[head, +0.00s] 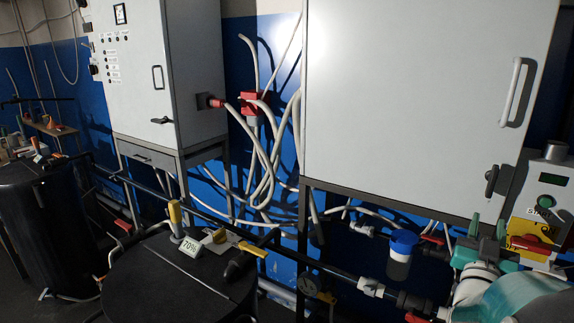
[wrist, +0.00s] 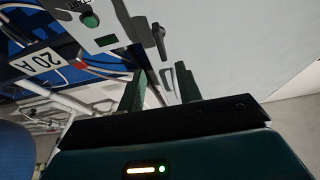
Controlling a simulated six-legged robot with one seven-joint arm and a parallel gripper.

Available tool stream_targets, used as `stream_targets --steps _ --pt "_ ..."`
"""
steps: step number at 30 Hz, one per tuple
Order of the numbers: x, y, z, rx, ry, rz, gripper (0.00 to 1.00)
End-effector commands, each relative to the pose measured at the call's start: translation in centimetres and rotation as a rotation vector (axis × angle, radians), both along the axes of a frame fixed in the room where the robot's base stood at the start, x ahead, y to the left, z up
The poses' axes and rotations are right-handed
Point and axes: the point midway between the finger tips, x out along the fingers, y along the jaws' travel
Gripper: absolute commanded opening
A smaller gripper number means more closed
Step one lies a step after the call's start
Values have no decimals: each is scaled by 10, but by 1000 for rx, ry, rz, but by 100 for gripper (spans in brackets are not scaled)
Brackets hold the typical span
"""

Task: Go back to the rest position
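My gripper (wrist: 160,88) shows in the wrist view with its two green fingers apart and nothing between them. In the head view my gripper (head: 488,228) is at the lower right, fingers up, in front of the lower right corner of the large grey cabinet (head: 425,100). It is left of the control box with a START label (head: 545,205). In the wrist view the box's green button (wrist: 90,19) and the cabinet's dark lever handle (wrist: 158,41) appear beyond the fingers. I cannot tell whether the gripper touches anything.
A black round tank (head: 170,285) with a 70% tag (head: 191,247) stands at the front. Another black tank (head: 40,215) is at the left. Pipes and a blue-capped filter (head: 400,255) run below the cabinet. A second cabinet (head: 150,80) stands at the left. A 20 A label (wrist: 42,61) shows in the wrist view.

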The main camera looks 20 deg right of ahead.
Motion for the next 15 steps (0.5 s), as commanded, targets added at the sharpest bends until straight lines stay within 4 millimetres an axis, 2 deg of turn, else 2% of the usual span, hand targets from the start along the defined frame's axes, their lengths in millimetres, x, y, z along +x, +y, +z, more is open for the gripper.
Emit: stream_targets --steps 5,8,12,15 --pt "13 11 -1 44 29 35 35" --pt "34 33 -6 121 90 95 35" --pt "65 82 -18 258 227 213 35" --pt "78 123 -28 345 340 298 35"
